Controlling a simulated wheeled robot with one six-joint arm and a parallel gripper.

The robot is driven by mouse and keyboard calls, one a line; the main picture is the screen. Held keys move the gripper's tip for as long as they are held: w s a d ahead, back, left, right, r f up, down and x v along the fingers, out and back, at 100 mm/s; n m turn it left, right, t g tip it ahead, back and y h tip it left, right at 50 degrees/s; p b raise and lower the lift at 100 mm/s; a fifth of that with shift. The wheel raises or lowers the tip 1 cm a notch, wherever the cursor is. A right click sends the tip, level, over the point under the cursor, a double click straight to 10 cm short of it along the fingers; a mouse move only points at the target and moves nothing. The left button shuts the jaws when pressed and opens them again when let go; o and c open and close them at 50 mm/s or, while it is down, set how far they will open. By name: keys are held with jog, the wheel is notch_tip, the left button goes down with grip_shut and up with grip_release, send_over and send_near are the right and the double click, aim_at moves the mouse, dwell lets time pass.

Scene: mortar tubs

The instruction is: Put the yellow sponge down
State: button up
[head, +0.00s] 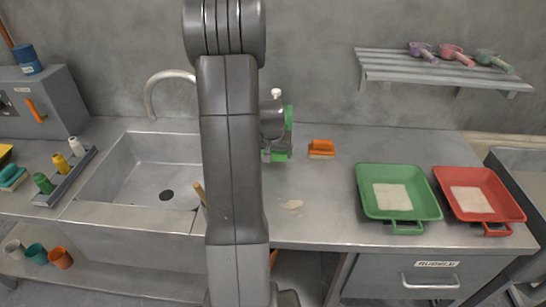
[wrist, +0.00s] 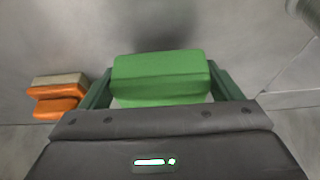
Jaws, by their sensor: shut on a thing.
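My gripper (wrist: 160,85) is shut on a green block (wrist: 160,75) with a pale layer along its lower edge. The held block looks green, not yellow. In the head view my gripper (head: 278,130) is over the counter just right of the sink, partly hidden behind my arm. I cannot tell whether the block touches a surface. A yellow thing (head: 5,151), cut off by the left picture edge, lies on the far left of the counter; I cannot tell if it is a sponge.
An orange block (head: 321,147) with a pale layer lies right of my gripper; it also shows in the wrist view (wrist: 58,105). A green tray (head: 372,208) and a red tray (head: 510,205) stand at right. The sink (head: 110,185) is left.

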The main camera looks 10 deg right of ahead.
jog(key=shift+f, duration=1.35)
jog(key=shift+f, duration=0.15)
jog(key=o, duration=0.9)
jog(key=shift+r+p, duration=0.25)
jog(key=shift+p, duration=0.05)
jog(key=b+v, duration=0.1)
jog(key=v, duration=1)
jog(key=shift+s+a+r, duration=0.1)
jog(key=shift+s+r, duration=0.15)
jog(key=shift+r, duration=0.1)
